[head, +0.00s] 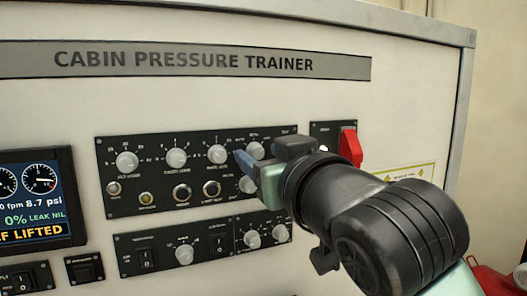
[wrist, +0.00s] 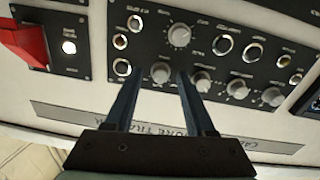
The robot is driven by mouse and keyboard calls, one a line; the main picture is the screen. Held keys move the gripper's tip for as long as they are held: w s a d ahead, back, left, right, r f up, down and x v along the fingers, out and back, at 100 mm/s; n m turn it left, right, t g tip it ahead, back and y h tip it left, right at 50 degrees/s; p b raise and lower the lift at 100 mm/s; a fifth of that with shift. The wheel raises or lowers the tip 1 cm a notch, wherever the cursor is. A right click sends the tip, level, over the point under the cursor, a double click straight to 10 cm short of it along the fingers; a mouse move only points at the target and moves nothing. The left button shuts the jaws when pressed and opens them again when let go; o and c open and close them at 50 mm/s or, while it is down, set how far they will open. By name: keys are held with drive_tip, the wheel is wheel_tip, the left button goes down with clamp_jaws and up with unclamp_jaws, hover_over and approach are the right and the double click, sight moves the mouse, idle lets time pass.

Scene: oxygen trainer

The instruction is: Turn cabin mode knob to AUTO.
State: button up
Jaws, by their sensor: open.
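My gripper (head: 258,164) is open in front of the upper black panel, at the right end of its top knob row. In the wrist view, where the panel appears upside down, my two fingers (wrist: 160,76) reach toward one round grey knob (wrist: 160,72). That knob lies between the fingertips, with a gap on each side. In the head view this knob (head: 254,150) is partly hidden by my gripper. Its label and pointer are too small to read, so I cannot tell its setting or whether it is the cabin mode knob.
Another knob (wrist: 180,35) sits close by on the same panel, with several more knobs along the row. A red guarded switch (head: 350,147) stands just right of my gripper. A lower panel (head: 205,239) holds switches and knobs. A display (head: 35,200) is at the left.

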clamp_jaws()
idle(0.4)
drive_tip(key=n+b, duration=0.4)
drive_tip(key=shift+a+f+n, duration=0.1)
drive_tip(key=shift+f+n, duration=0.05)
drive_tip(key=shift+n, duration=0.25)
drive_tip(key=n+b, duration=0.3)
drive_tip(key=n, duration=0.2)
drive_tip(key=n+b, duration=0.1)
drive_tip(key=n, duration=0.4)
drive_tip(key=shift+b, duration=0.35)
drive_tip(key=n+b, duration=0.1)
drive_tip(key=n, duration=0.4)
drive_tip(key=shift+y, duration=0.4)
drive_tip(key=shift+n, duration=0.4)
